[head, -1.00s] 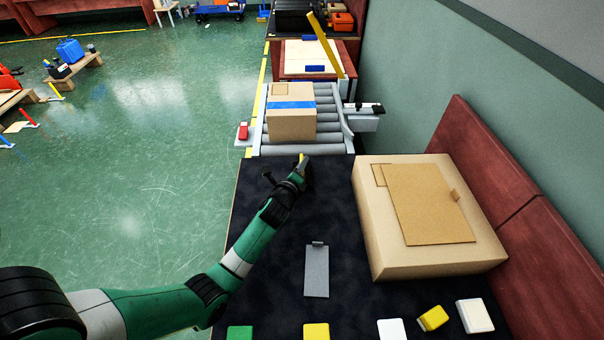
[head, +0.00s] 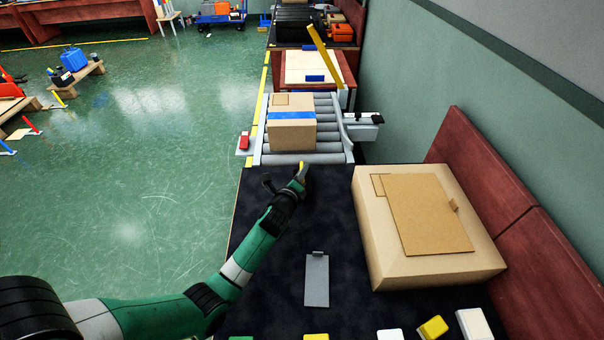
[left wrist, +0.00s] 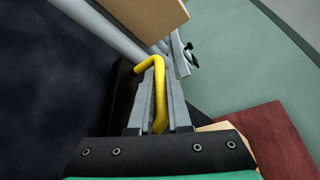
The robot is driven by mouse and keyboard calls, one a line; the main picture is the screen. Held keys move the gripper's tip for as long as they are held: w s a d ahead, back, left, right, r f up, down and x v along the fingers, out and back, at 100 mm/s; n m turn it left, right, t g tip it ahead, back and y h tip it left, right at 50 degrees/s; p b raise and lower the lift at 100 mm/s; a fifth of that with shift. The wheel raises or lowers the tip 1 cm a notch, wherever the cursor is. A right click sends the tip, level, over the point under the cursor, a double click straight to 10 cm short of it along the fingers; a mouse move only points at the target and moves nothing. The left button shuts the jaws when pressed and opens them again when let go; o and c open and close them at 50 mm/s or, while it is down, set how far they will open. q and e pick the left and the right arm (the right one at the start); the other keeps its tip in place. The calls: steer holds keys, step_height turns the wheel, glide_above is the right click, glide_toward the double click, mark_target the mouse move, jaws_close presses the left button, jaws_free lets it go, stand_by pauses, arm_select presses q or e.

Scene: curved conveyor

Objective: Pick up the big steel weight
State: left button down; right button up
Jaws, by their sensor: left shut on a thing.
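My left gripper (head: 300,172) is at the far end of the dark bench top, just in front of the roller conveyor. In the left wrist view its fingers (left wrist: 157,105) are shut on a bent yellow rod (left wrist: 152,62), whose bend sticks out past the fingertips. The rod's yellow tip also shows small in the head view. A flat grey piece with a small tab (head: 316,282), metal-looking, lies on the bench nearer to me, apart from the gripper. I cannot tell whether it is the big steel weight. My right gripper is not in view.
A large cardboard box (head: 380,250) stands on the bench at the right. A smaller box with blue tape (head: 291,137) sits on the conveyor rollers (head: 330,135). Several small coloured blocks, one yellow (head: 432,327), line the near edge.

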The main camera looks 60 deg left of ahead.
arm_select(q)
step_height(320, 180, up, 3)
steer(key=shift+r+p, duration=0.1)
steer(key=shift+p, duration=0.7)
steer(key=s+d+r+p, duration=0.8)
steer(key=s+d+r, duration=0.1)
steer(key=s, duration=0.1)
steer(key=shift+d, duration=0.35)
